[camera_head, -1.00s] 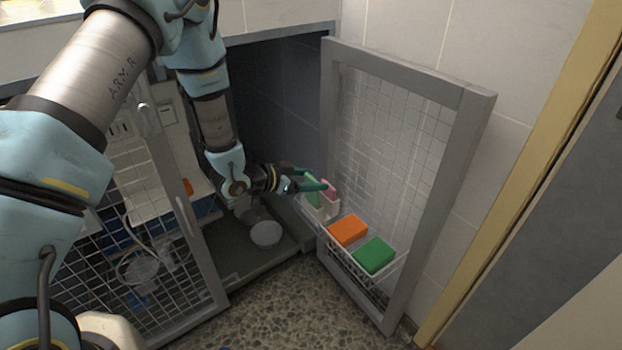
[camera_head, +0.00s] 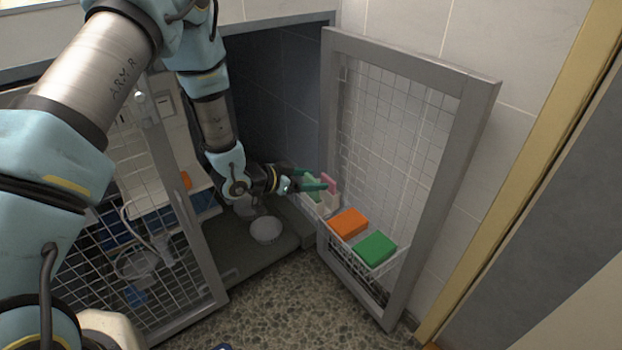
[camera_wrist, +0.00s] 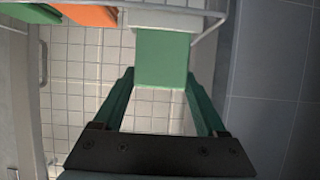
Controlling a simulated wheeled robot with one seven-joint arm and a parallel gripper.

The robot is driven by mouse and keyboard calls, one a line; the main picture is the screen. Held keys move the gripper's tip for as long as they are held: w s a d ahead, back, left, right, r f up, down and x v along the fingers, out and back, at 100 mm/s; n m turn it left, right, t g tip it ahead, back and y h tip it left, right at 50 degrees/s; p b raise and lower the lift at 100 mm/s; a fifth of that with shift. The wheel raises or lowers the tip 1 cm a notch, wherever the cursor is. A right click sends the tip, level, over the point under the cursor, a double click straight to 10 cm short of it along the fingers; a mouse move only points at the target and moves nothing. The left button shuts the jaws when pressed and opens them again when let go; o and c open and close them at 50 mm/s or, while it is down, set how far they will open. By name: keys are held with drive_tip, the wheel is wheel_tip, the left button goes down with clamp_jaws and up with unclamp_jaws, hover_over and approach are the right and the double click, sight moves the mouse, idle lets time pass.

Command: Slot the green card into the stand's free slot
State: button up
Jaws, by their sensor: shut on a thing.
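The green card (camera_wrist: 162,58) is held between the two dark green fingers of my gripper (camera_wrist: 160,78) in the wrist view. Its far end meets the pale stand (camera_wrist: 165,20); whether it is inside a slot I cannot tell. In the head view, my gripper (camera_head: 316,180) is at the stand (camera_head: 329,202), by the open mesh door, with the green card (camera_head: 312,188) partly behind the fingers. The free slot is hidden.
A white wire basket (camera_head: 372,271) on the mesh door (camera_head: 462,150) holds an orange block (camera_head: 348,223) and a green block (camera_head: 375,248). A metal bowl (camera_head: 266,230) sits on the kennel floor. Another mesh door (camera_head: 185,250) stands at the left.

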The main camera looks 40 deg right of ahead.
drive_tip(key=shift+f+b, duration=0.45)
drive_tip(key=shift+f, duration=0.3)
drive_tip(key=o, duration=1.3)
drive_tip(key=shift+c, duration=0.2)
drive_tip(key=s+v, duration=0.1)
drive_tip(key=v, duration=0.9)
drive_tip(key=shift+w+a+r+p, duration=0.25)
drive_tip(key=shift+w+a+p, duration=0.1)
drive_tip(key=shift+w, duration=0.2)
